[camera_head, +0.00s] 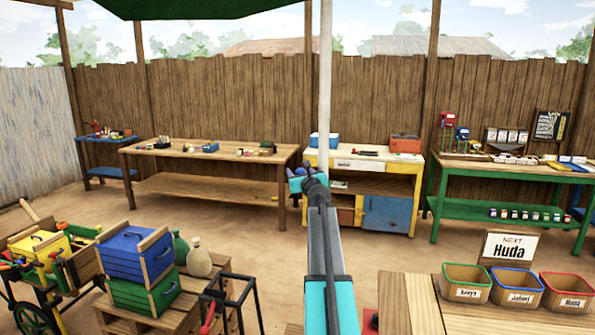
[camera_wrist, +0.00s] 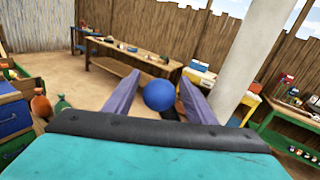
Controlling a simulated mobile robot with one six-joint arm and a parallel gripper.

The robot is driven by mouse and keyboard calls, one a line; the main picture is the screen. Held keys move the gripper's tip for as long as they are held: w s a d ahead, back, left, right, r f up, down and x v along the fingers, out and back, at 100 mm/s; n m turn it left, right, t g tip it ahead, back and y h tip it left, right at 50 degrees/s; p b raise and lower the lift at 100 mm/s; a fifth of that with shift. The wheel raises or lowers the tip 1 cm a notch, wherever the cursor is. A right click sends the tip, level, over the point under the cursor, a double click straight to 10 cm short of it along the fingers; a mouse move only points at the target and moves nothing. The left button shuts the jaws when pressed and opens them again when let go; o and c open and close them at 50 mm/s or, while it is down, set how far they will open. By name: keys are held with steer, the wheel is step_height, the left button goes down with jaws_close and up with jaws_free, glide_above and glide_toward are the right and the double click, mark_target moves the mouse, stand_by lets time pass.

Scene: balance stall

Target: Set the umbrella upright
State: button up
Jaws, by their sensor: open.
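A dark green canopy (camera_head: 190,8) hangs across the top of the head view, and a pale pole (camera_head: 325,80) drops from above near the middle. I cannot tell whether these belong to the umbrella; the pole looks near vertical. No other umbrella can be made out clearly. My gripper (camera_head: 309,178) reaches forward in front of the pole. In the wrist view my gripper (camera_wrist: 159,82) is open, with a blue ball (camera_wrist: 159,95) showing between its fingers. I cannot tell whether they touch it. The pole also shows in the wrist view (camera_wrist: 258,50), right of the fingers.
Green and blue crates (camera_head: 140,255) stand on a pallet at left, beside a black frame (camera_head: 238,300) with a red part. Three bins (camera_head: 466,283) sit on a near table at right. A workbench (camera_head: 160,190) and yellow cabinet (camera_head: 400,190) stand behind, with open ground in front.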

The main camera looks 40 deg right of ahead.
steer(key=shift+w+d, duration=0.35)
steer(key=shift+w, duration=0.3)
jaws_close()
